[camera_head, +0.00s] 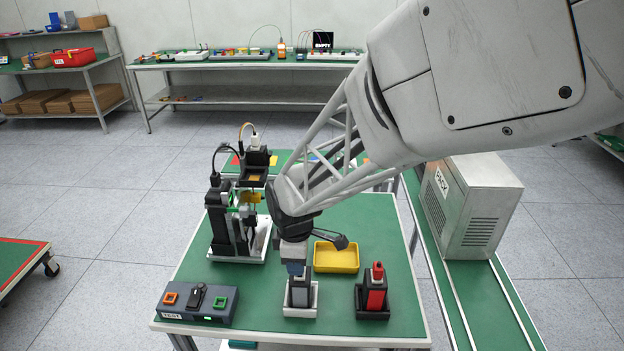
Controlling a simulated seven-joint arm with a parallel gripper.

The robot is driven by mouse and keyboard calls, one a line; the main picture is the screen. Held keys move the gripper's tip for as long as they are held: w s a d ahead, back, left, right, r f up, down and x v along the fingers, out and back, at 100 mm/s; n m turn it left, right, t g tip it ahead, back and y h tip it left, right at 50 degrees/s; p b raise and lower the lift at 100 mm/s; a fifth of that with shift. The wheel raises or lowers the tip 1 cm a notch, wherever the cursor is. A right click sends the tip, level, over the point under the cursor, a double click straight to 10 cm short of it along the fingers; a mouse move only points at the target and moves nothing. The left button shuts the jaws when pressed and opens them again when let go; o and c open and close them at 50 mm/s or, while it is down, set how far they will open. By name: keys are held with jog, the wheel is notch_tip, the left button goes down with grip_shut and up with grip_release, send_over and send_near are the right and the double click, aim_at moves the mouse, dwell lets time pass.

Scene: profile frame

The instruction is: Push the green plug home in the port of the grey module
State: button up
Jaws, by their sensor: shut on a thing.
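The grey module (300,293) stands upright in a white holder (300,311) near the front of the green table. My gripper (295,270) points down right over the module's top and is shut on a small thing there. The jaws hide that thing; from its place at the module's top I take it for the green plug, but no green shows between the jaws. The port is hidden too, so I cannot tell how deep the plug sits.
A red module (375,296) in a black holder stands to the right. A yellow tray (337,259) lies behind. A test box (197,302) with orange and green squares is at front left. A tall black fixture (235,225) with cables stands at back left.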

jog(key=shift+f, duration=0.9)
dwell(0.3)
jog(key=o, duration=1)
jog(key=shift+r, duration=0.2)
jog(key=shift+r, duration=3.75)
